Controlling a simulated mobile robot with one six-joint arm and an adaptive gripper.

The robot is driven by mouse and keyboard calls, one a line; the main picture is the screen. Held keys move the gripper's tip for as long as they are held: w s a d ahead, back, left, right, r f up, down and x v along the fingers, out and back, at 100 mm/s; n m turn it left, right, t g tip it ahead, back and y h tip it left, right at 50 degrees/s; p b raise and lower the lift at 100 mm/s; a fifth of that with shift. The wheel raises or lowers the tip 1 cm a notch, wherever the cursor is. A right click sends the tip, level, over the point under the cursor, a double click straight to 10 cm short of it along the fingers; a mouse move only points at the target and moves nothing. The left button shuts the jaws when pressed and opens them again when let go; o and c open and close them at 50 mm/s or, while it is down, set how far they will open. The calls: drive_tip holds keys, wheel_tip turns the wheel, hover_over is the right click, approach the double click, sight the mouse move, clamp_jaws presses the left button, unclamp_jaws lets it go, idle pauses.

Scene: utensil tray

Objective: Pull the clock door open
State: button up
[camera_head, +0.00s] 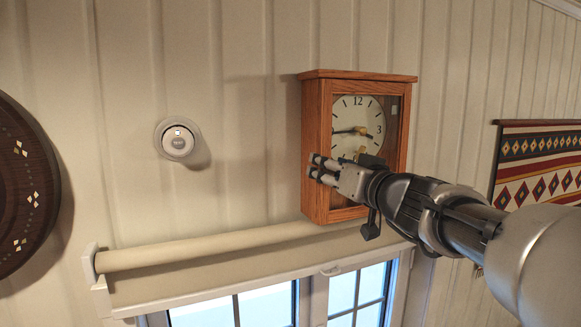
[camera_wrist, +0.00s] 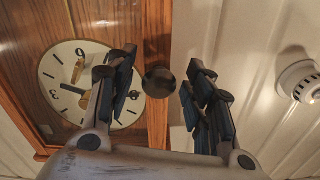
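The wooden wall clock (camera_head: 316,120) hangs on the wall in the head view, its glass-fronted door (camera_head: 395,148) looking shut. Its white dial (camera_head: 352,108) also shows upside down at the left of the wrist view (camera_wrist: 68,68). A round dark knob (camera_wrist: 158,82) shows at the door's edge in the wrist view; it is hidden behind my gripper in the head view. My gripper (camera_head: 318,170) is at the clock's lower left front. In the wrist view its fingers (camera_wrist: 164,72) are spread apart, with the knob seen between them. I cannot tell whether they touch it.
A round white wall device (camera_head: 178,139) is fixed left of the clock. A rolled blind (camera_head: 200,248) and a window (camera_head: 260,300) lie below. A patterned hanging (camera_head: 540,160) is at right, a dark round board (camera_head: 22,185) at far left. The wall left of the clock is clear nearby.

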clamp_jaws()
idle(0.4)
